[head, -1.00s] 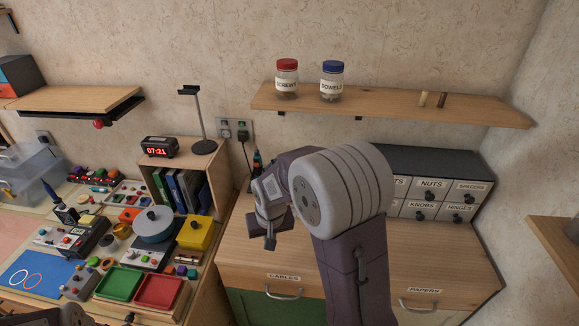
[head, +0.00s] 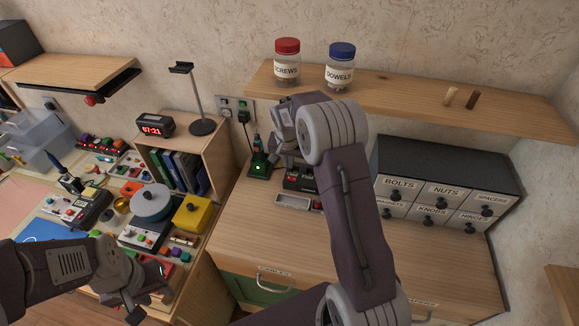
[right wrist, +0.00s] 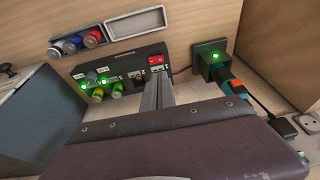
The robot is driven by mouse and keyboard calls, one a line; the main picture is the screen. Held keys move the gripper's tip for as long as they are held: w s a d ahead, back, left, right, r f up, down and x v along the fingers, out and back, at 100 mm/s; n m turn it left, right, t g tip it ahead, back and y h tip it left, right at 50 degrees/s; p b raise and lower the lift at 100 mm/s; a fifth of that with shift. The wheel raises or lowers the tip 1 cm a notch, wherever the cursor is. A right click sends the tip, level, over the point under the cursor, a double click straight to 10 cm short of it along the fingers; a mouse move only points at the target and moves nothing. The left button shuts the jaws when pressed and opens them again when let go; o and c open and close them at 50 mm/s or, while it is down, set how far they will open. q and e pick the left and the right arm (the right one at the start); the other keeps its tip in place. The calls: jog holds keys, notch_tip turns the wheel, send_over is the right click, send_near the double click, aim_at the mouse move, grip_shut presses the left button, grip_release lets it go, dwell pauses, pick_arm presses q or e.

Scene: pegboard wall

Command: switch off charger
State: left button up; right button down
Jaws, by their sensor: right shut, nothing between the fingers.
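A black battery charger (right wrist: 118,72) with batteries in slots, lit green lights and a red switch (right wrist: 157,63) shows in the right wrist view. In the head view the charger (head: 300,183) stands on the wooden cabinet top, partly hidden by my right arm. My right gripper (right wrist: 158,85) is shut and empty, its tips close by the red switch; I cannot tell whether they touch. It also shows in the head view (head: 287,155), tips partly hidden. My left gripper (head: 148,292) is over the left bench; its jaw opening is unclear.
A black dock (right wrist: 211,60) with a green light and a teal-handled tool stands beside the charger. Labelled drawers (head: 440,190) stand to the right. A shelf (head: 400,95) with jars is above.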

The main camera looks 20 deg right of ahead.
aim_at(289, 177)
jog(key=p+x, duration=0.1)
jog(key=x, duration=0.7)
jog(key=shift+s+f, duration=0.1)
jog(key=shift+f, duration=0.15)
pick_arm(q)
jog(key=shift+s+a+r, duration=0.15)
jog(key=shift+s+r, duration=0.05)
jog(key=shift+r, duration=0.5)
pick_arm(e)
jog(key=shift+s+a, duration=0.1)
jog(key=shift+r, duration=0.1)
pick_arm(q)
jog(key=shift+f, duration=0.1)
